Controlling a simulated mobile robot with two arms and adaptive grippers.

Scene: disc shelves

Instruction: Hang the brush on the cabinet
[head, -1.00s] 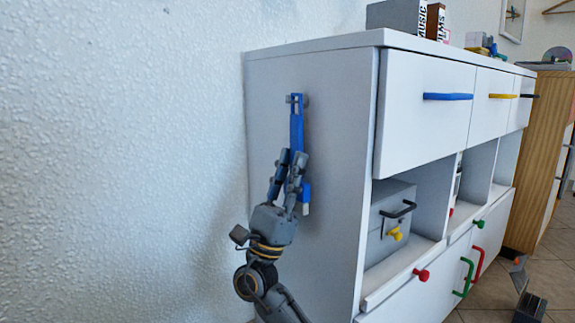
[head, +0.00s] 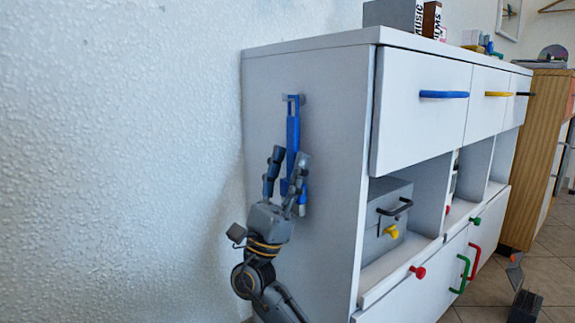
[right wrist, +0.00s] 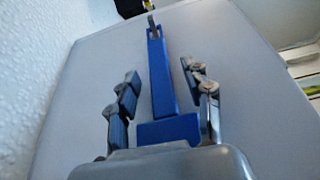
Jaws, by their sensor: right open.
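The blue brush (head: 293,133) hangs upright against the white side panel of the cabinet (head: 337,130). Its handle top is at a small grey hook (head: 300,99) near the top of that panel. My right gripper (head: 290,157) is open, with its fingers to either side of the brush and apart from it. In the right wrist view the brush's long handle (right wrist: 160,82) runs up between the spread fingers (right wrist: 160,72). The wide blue lower part sits just beyond the palm, which hides its bottom end.
A textured wall (head: 110,160) stands close on the left. Drawers with a blue handle (head: 443,94) and a yellow handle are on the cabinet front. A grey box (head: 390,215) sits in an open compartment. Books (head: 430,20) stand on top.

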